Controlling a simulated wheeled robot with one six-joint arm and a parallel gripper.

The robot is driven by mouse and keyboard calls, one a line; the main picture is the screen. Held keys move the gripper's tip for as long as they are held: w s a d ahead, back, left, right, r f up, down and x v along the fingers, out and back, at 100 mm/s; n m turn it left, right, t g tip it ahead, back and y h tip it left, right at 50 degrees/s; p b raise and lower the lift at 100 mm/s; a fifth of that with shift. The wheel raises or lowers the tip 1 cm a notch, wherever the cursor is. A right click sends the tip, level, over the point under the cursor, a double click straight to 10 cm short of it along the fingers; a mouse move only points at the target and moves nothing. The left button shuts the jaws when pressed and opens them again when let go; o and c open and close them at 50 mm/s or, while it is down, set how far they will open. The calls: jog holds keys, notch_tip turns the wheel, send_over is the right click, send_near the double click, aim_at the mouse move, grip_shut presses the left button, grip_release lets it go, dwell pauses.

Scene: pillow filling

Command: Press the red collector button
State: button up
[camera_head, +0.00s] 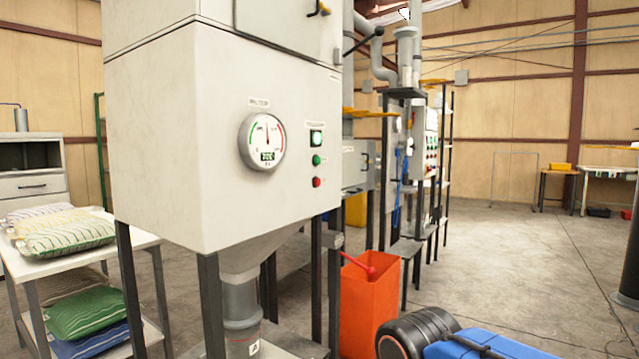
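A large white collector cabinet (170,140) on dark legs stands at the left and centre of the head view. The red button is unobstructed. My gripper is not in view, so its state and its distance from the button cannot be seen.
A table (140,243) with several pillows stands at the left. Open concrete floor (540,260) lies to the right.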

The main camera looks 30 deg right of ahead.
grip_shut()
dwell(1.9)
